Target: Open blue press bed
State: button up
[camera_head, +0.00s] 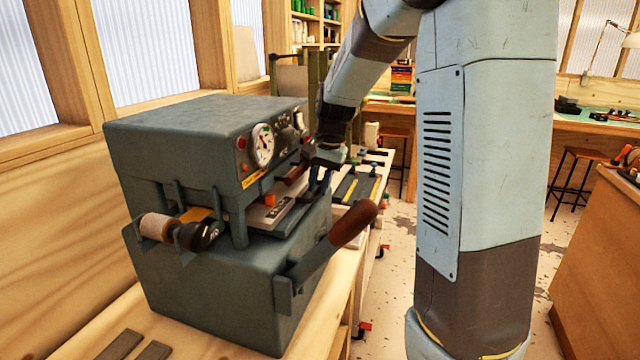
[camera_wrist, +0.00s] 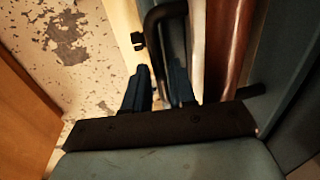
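The blue-grey press (camera_head: 190,130) stands on a wooden bench at the left, with a gauge and knobs on its upper front. Its bed (camera_head: 268,212) shows in the slot between upper and lower housing and appears pushed in. My gripper (camera_head: 319,184) points down at the bed's front edge. In the wrist view, my gripper's (camera_wrist: 160,72) two fingers are apart, with a dark bar handle (camera_wrist: 153,28) running down between them. I cannot see clear contact with the bar. The handle is hidden in the head view.
A lever with a brown wooden grip (camera_head: 353,224) juts from the press front, close below my gripper. A roll (camera_head: 156,227) sits at the press's left side. Open floor (camera_head: 398,265) lies right of the bench. A wooden cabinet (camera_head: 597,265) stands at the far right.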

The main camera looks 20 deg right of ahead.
grip_shut()
jog(key=shift+d, duration=0.1)
dwell(0.5)
